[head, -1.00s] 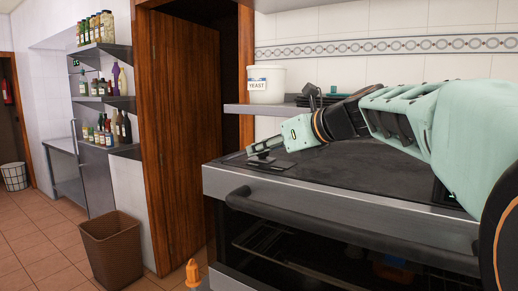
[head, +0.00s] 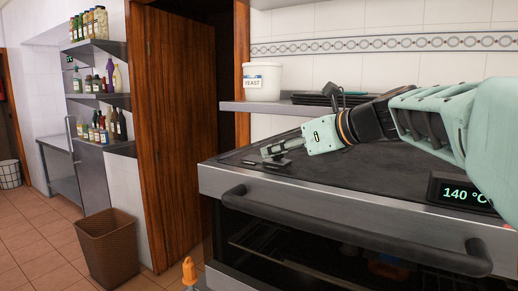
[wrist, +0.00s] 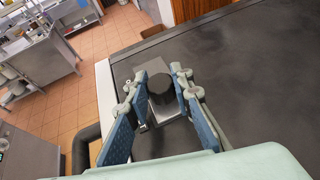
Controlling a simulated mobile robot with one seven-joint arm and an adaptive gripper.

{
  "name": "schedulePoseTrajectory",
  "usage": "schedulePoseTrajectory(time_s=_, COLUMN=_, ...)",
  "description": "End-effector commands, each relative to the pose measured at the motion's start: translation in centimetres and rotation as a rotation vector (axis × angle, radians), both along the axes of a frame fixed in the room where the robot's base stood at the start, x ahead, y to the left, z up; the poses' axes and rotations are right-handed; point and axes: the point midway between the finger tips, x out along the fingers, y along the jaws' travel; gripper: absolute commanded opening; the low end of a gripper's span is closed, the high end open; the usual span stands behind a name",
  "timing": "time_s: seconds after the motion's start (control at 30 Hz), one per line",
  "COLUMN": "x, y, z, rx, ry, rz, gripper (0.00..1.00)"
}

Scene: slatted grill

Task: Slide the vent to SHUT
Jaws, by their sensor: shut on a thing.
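The vent sits flat on the dark top of the oven, near its front left corner. In the wrist view its dark round knob (wrist: 160,85) stands on a light metal plate (wrist: 168,113). My gripper (wrist: 159,75) has one blue-padded finger on each side of the knob and is shut on it. In the head view my gripper (head: 268,151) reaches in from the right, low over the vent, and hides the knob. Short dark marks (head: 251,162) show on the oven top just left of it. No SHUT lettering is readable.
The oven's front handle (head: 350,232) runs below the top. A display (head: 462,194) reads 140 °C at the right. A brown basket (head: 108,247) stands on the floor at left.

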Motion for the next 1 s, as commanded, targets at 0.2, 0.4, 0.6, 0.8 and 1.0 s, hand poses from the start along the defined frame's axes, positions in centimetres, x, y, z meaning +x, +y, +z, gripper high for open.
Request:
schedulePoseTrajectory(time_s=0.2, x=0.0, y=-0.2, z=-0.2, rx=-0.002, ry=0.002, rz=-0.002, gripper=0.40)
schedulePoseTrajectory(time_s=0.4, x=0.0, y=-0.1, z=-0.1, rx=-0.001, ry=0.002, rz=-0.002, gripper=0.40)
schedulePoseTrajectory(time_s=0.6, x=0.1, y=-0.1, z=1.0, rx=-0.002, ry=-0.001, rz=0.000, gripper=0.40)
schedulePoseTrajectory(time_s=0.8, x=0.1, y=-0.1, z=4.3, rx=-0.004, ry=-0.002, rz=-0.001, gripper=0.40)
schedulePoseTrajectory(time_s=1.0, x=0.1, y=-0.1, z=7.6, rx=-0.004, ry=0.000, rz=-0.002, gripper=0.40)
